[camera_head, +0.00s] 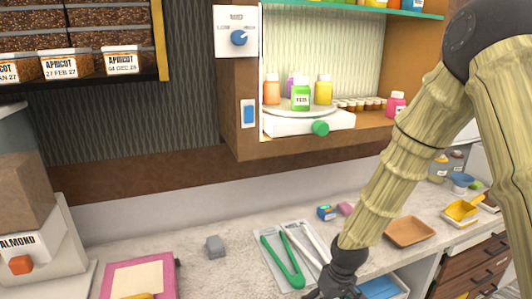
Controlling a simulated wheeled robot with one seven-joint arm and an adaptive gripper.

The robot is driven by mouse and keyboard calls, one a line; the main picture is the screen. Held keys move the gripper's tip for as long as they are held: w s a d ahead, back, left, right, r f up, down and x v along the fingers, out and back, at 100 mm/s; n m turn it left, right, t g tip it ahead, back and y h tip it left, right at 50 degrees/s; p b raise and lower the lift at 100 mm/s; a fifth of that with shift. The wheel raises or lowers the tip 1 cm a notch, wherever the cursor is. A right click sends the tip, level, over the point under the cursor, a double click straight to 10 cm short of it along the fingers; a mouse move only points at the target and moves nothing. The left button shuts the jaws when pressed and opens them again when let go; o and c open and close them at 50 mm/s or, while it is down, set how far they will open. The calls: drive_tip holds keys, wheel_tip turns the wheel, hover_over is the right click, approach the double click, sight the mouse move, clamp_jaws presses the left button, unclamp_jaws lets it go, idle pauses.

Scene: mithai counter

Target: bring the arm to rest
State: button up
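My arm comes in from the upper right of the head view and reaches down to the counter (195,265). My gripper (335,292) is at the bottom edge of the view, dark and partly cut off by the frame. Its fingertips do not show clearly, so I cannot tell if it is open or shut or holds anything. It is close to green-handled tongs (285,262), which lie on a pale mat to its left.
A brown tray (409,231) and yellow scoop (461,211) are farther right. A cabinet with a bottle turntable (305,121) hangs above.

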drive_tip(key=s+d+f+m, duration=0.2)
drive_tip(key=s+f+m, duration=0.1)
drive_tip(key=s+f, duration=1.25)
drive_tip(key=s+d+f+m, duration=0.1)
drive_tip(key=s+d+f, duration=0.1)
drive_tip(key=s+f, duration=0.2)
drive_tip(key=s+d+f+h, duration=0.1)
drive_tip(key=s+f, duration=0.4)
drive_tip(key=s, duration=0.5)
drive_tip(key=shift+s+d+m+g+b, duration=0.3)
drive_tip(key=shift+s+d+m+b, duration=0.1)
drive_tip(key=shift+d, duration=0.15)
drive_tip(key=shift+c, duration=0.5)
